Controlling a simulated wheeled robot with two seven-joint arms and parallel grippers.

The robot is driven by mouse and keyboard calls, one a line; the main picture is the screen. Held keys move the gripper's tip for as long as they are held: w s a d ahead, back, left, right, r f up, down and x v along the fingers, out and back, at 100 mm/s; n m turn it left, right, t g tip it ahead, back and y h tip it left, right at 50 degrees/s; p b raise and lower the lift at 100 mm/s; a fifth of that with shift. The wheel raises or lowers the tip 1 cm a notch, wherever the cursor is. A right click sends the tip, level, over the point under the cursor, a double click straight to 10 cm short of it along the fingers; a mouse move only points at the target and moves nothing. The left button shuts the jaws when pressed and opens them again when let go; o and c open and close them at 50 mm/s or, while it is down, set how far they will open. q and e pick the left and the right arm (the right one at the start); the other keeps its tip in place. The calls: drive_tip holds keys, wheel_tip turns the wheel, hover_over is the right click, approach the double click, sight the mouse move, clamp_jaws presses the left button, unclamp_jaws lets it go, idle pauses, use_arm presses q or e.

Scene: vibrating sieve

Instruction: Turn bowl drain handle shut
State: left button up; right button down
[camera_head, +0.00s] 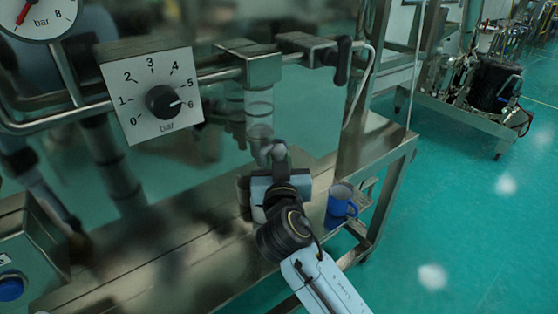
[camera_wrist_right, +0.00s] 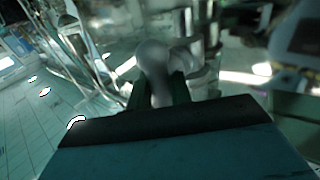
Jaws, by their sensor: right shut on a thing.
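My right gripper (camera_head: 277,165) reaches in from the lower right in the head view, below a clear glass tube. It is shut on a grey rounded handle (camera_head: 268,150). In the right wrist view the handle (camera_wrist_right: 153,68) stands between the two dark fingers of my right gripper (camera_wrist_right: 158,92), close to shiny metal pipework. The gripper hides part of the handle, so I cannot tell its exact turn angle. My left gripper is not in view.
A dial marked in bar (camera_head: 150,95) points near 6. A metal pipe with a black-ended lever (camera_head: 342,60) runs above the clear tube (camera_head: 259,108).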

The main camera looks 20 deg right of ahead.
drive_tip(key=shift+f+n+t+b, duration=0.15)
drive_tip(key=shift+n+t+b, duration=0.15)
drive_tip(key=shift+b, duration=0.35)
drive_tip(key=n+t+y+b, duration=0.1)
drive_tip(key=n+b, duration=0.2)
drive_tip(key=n+t+y+b, duration=0.1)
drive_tip(key=n+t+b, duration=0.1)
drive_tip(key=n+b, duration=0.1)
drive_tip(key=n+t+b, duration=0.1)
drive_tip(key=n+b, duration=0.2)
drive_tip(key=b, duration=0.2)
drive_tip(key=shift+a+f+n+t+y, duration=0.1)
drive_tip(key=shift+n+t+y, duration=0.2)
drive_tip(key=shift+t+y, duration=0.1)
drive_tip(key=n+y+b, duration=0.1)
drive_tip(key=n, duration=0.1)
drive_tip(key=shift+n+t+y, duration=0.3)
drive_tip(key=shift+t, duration=0.1)
drive_tip(key=n+y+b, duration=0.1)
drive_tip(key=n+y, duration=0.2)
drive_tip(key=n, duration=0.1)
drive_tip(key=shift+b, duration=0.4)
drive_tip(key=shift+s+n+y+b, duration=0.1)
drive_tip(key=shift+n+y+b, duration=0.15)
drive_tip(key=shift+n+y, duration=1.3)
drive_tip(key=shift+n+y+b, duration=0.2)
drive_tip(key=shift+n+y, duration=0.75)
drive_tip(key=shift+n, duration=1.2)
drive_tip(key=shift+a+n+y, duration=0.1)
drive_tip(key=shift+n+y, duration=0.3)
